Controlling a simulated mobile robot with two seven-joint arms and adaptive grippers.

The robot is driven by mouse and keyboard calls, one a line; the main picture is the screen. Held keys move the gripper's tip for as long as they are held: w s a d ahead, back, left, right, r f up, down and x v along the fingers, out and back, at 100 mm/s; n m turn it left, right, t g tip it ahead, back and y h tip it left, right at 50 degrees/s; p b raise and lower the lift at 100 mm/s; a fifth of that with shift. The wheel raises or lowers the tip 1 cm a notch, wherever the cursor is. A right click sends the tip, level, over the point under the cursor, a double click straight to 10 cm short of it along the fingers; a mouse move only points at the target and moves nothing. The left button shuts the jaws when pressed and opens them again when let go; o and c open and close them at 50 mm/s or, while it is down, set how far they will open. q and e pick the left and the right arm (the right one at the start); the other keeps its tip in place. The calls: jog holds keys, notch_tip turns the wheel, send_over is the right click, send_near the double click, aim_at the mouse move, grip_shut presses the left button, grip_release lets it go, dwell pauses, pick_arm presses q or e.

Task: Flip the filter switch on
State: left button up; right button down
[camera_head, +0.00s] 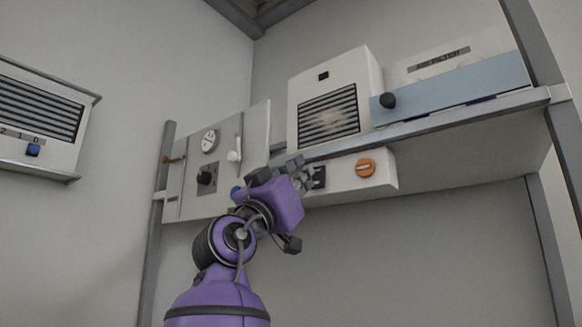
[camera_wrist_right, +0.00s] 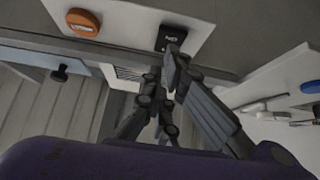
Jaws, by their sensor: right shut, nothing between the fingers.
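A black rocker switch (camera_head: 318,177) sits on the face of a white box (camera_head: 345,185) under the shelf. In the right wrist view the black switch (camera_wrist_right: 171,38) carries white lettering and shows just beyond my fingertips. My right gripper (camera_head: 300,168) is shut and empty, raised just left of the switch. In the right wrist view my right gripper (camera_wrist_right: 172,62) has its tips close below the switch; I cannot tell whether they touch it. My left gripper is not in view.
An orange knob (camera_head: 365,168) is on the same box. Above, the shelf (camera_head: 440,115) holds a vented white unit (camera_head: 305,95) and a blue-fronted box (camera_head: 460,85). A panel with a gauge (camera_head: 209,140) and knobs stands left. Another vented unit (camera_head: 50,115) hangs far left.

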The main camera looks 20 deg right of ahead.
jog(key=shift+w+d+f, duration=0.1)
jog(key=shift+w+d, duration=0.2)
jog(key=shift+d, duration=0.15)
